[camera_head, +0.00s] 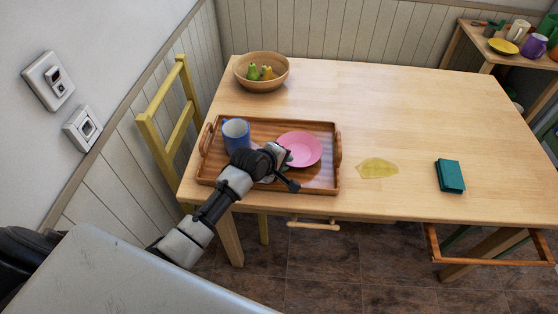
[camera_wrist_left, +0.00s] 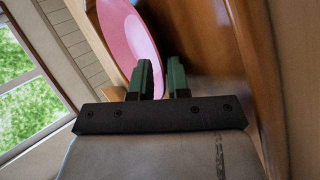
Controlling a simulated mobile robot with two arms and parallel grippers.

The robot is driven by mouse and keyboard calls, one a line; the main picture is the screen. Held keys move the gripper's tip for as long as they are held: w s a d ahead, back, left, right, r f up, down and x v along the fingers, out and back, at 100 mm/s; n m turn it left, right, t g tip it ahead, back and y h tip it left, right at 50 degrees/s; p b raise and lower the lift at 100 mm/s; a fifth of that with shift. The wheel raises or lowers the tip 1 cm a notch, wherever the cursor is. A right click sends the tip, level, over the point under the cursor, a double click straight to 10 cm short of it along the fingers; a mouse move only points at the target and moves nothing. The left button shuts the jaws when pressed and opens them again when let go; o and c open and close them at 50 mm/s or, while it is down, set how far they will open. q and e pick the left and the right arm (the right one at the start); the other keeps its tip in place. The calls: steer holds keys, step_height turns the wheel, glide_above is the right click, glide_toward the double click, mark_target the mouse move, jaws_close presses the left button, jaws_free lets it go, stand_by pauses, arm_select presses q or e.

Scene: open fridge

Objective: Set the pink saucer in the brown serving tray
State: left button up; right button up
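The pink saucer (camera_head: 303,148) is within the brown serving tray (camera_head: 325,184), right of a blue mug (camera_head: 237,133). My left gripper (camera_head: 284,162) is over the tray, at the saucer's near-left edge. In the left wrist view, the saucer (camera_wrist_left: 128,36) fills the upper middle and its rim reaches the gap between the fingers of my left gripper (camera_wrist_left: 160,80). The fingers are a little apart, with a narrow gap showing. Tray wood (camera_wrist_left: 252,60) shows to the right. My gripper and wrist hide part of the tray's near side. My right gripper is not in view.
A wooden bowl (camera_head: 248,82) with fruit stands at the table's back left. A yellowish translucent patch (camera_head: 377,168) and a teal block-like object (camera_head: 449,176) lie right of the tray. The table's middle and back right are clear. A yellow chair (camera_head: 165,155) stands at the left edge.

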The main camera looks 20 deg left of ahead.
arm_select(q)
steer(key=p+v, duration=0.1)
steer(key=v, duration=1.1)
steer(key=shift+s+f, duration=0.1)
steer(key=s+d+f+m+g+y, duration=0.1)
steer(key=s+m+g+y, duration=0.15)
steer(key=s+m, duration=0.75)
steer(key=s+d+f+m+g+y, duration=0.1)
steer(key=s+m+g, duration=0.35)
steer(key=s, duration=0.95)
step_height(320, 180, down, 25)
steer(key=m, duration=0.2)
steer(key=s+a+f+g, duration=0.1)
steer(key=s+a+f, duration=0.1)
steer(key=s+f, duration=1.5)
steer(key=shift+a+f, duration=0.3)
steer(key=shift+a, duration=0.1)
